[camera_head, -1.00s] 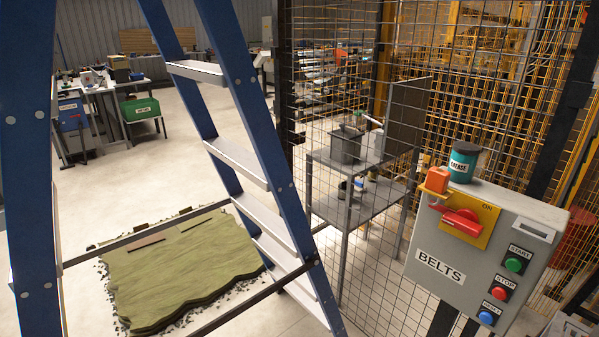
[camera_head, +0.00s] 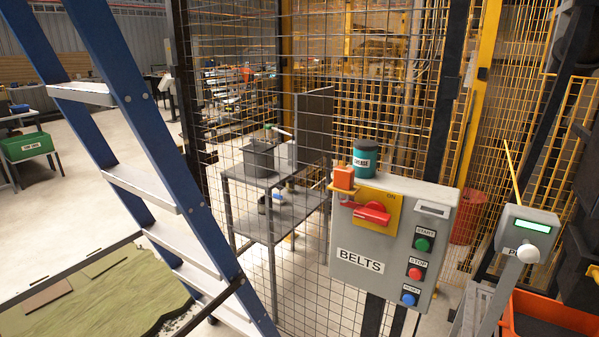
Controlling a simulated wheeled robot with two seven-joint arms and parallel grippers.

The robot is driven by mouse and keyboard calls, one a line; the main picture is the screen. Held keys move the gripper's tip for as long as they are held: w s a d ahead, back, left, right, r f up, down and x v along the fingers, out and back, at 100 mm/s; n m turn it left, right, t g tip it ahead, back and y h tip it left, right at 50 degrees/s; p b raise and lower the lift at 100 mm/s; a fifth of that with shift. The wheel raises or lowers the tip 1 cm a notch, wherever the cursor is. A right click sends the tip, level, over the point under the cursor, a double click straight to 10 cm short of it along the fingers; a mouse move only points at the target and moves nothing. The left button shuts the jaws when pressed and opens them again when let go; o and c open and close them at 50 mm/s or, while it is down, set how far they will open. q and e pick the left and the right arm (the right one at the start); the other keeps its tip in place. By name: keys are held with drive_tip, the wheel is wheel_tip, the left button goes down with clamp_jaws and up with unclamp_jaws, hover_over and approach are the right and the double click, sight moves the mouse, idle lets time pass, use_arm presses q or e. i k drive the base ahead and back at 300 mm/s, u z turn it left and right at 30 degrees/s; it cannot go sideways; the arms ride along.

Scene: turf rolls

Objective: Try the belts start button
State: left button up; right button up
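The grey BELTS control box (camera_head: 384,242) stands on a dark post in front of the mesh fence, right of centre in the head view. Its green START button (camera_head: 422,244) is at the upper right of the face. The red STOP button (camera_head: 415,273) and a blue button (camera_head: 408,299) sit below it. A red rotary switch (camera_head: 369,212) on a yellow plate lies across, with "ON" marked at the plate's upper right. An orange block (camera_head: 344,178) is at the plate's upper left corner. Neither of my grippers shows.
A blue stepladder (camera_head: 140,135) stands at left, close by. A teal grease tin (camera_head: 366,159) sits on the box. A grey device with a green screen (camera_head: 527,233) and an orange crate (camera_head: 550,312) are at right. Mesh fence (camera_head: 300,290) runs behind the box.

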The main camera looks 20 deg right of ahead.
sight(422, 245)
drive_tip(key=z, duration=1.2)
